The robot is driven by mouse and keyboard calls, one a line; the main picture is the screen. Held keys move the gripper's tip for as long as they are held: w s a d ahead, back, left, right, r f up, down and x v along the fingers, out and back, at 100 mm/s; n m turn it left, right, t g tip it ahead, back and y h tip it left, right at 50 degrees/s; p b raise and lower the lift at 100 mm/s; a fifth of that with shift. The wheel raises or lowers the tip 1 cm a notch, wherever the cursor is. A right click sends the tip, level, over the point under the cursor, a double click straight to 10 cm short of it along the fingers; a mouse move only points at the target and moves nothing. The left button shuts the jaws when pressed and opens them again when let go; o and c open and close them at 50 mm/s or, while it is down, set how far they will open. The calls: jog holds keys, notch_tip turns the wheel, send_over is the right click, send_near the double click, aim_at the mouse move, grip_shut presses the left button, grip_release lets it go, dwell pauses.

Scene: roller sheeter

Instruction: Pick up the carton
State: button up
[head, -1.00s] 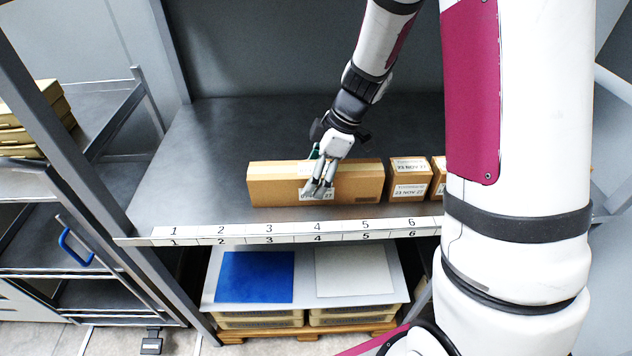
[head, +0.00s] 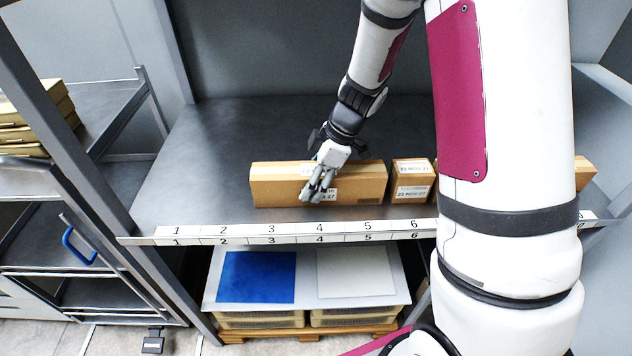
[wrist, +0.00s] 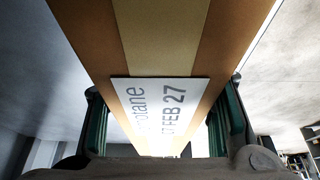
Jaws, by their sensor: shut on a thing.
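A long brown carton (head: 270,187) lies on the grey shelf behind the numbered strip, around numbers 3 to 5. My gripper (head: 318,190) is over its middle, with one finger in front of the carton's near face. In the wrist view the carton (wrist: 75,20) fills the middle, with a pale tape band and a white label reading "FEB 27". The green-padded fingers stand on both sides of it, so my gripper (wrist: 160,130) is shut on the carton. I cannot tell whether its underside is clear of the shelf.
A smaller carton (head: 413,180) stands close to the right end of the long one. Another carton (head: 584,172) shows partly behind my arm. The numbered strip (head: 270,233) runs along the shelf's front edge. The shelf behind and left is clear.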

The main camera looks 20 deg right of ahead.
aim_at(312, 169)
jog(key=shift+r, duration=0.1)
jog(key=shift+r, duration=0.55)
notch_tip(312, 169, up, 2)
jog(key=shift+r, duration=0.15)
jog(key=s+r+p, duration=0.1)
jog(key=s+p, duration=0.3)
jog(key=s, duration=1.2)
jog(key=shift+r, duration=0.25)
jog(key=shift+a, duration=0.15)
